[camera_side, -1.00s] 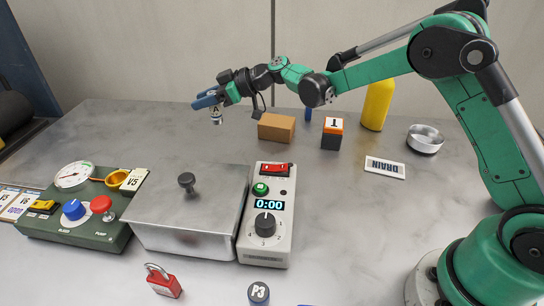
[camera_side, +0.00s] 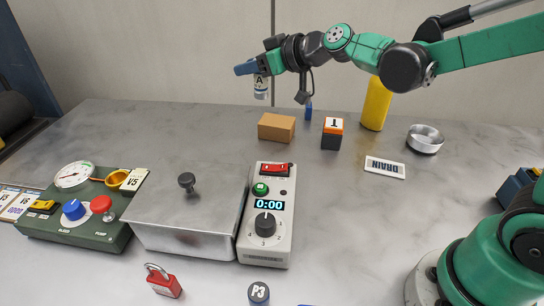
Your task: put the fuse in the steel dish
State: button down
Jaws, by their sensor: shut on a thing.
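My gripper (camera_side: 254,68), with blue fingertips, is shut on the fuse (camera_side: 261,88), a small pale cylinder with a dark "A" label and a grey lower end. The fuse hangs roughly upright in the air, in front of the back wall and, in the picture, above the brown box. The steel dish (camera_side: 425,139) is a small round open bowl on the table at the right, well to the right of my gripper. It looks empty.
Between gripper and dish stand a brown box (camera_side: 277,127), an orange-and-black "T" block (camera_side: 332,134) and a yellow cylinder (camera_side: 375,105). A "DRAIN" plate (camera_side: 385,167) lies before the dish. A lidded metal box (camera_side: 188,214) and control panels fill the front left.

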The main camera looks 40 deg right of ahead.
jog(key=s+d+f+m+h, duration=0.2)
jog(key=s+d+h, duration=0.1)
jog(key=s, duration=0.2)
notch_tip(320, 180, up, 5)
jog(key=m+g+h, duration=1.3)
jog(key=m+g, duration=0.7)
jog(key=m, duration=0.6)
send_over(424, 140)
jog(key=s, duration=0.1)
jog(key=shift+m, duration=0.3)
jog(key=f, duration=1.9)
jog(key=shift+s+a+f, duration=0.15)
jog(key=shift+s+f, duration=0.05)
jog(key=shift+f, duration=0.05)
jog(key=c, duration=0.5)
grip_release()
jog(key=shift+c, duration=0.2)
